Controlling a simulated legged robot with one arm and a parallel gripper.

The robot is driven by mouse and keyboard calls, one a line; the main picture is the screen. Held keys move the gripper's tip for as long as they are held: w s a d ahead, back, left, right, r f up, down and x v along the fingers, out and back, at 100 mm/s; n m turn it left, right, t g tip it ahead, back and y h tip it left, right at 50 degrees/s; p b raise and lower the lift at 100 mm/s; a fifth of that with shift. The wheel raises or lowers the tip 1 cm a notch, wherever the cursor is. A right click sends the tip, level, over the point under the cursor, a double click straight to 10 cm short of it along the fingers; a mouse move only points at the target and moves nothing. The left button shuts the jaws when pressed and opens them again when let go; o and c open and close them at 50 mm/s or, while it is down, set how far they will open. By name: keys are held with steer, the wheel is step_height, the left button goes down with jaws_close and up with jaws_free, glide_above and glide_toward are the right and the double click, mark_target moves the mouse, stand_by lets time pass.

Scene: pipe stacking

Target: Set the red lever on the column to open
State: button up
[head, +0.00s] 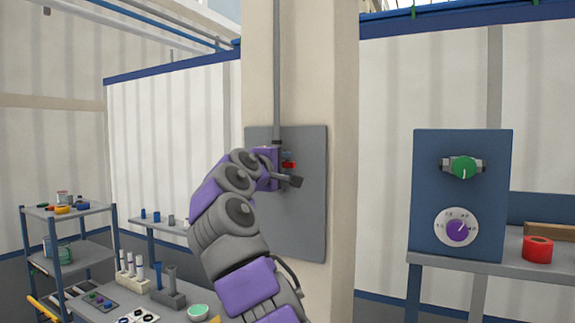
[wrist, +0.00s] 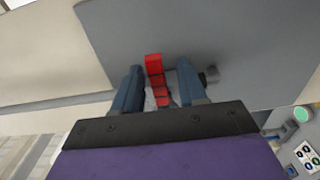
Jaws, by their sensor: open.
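The red lever (head: 289,165) is on the grey plate (head: 310,215) fixed to the beige column (head: 345,120). In the head view only a small part of the lever shows beside my gripper (head: 283,172); my arm hides the rest. In the wrist view the red lever (wrist: 155,70) stands between the two blue-grey fingers of my gripper (wrist: 158,85). The fingers are open, one on each side of it, with a gap showing beside the lever. I cannot tell whether a finger touches it.
A grey conduit (head: 276,70) runs up the column above the plate. To the right a blue panel (head: 425,190) with a green knob and a purple dial stands by a table holding red tape (head: 538,249). Tables and shelves with small parts stand at the left.

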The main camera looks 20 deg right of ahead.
steer(key=shift+a, duration=0.7)
steer(key=d, duration=0.3)
steer(key=c, duration=0.5)
steer(key=shift+f, duration=0.1)
jaws_close()
steer(key=shift+w+a+f, duration=0.1)
steer(key=shift+a, duration=0.15)
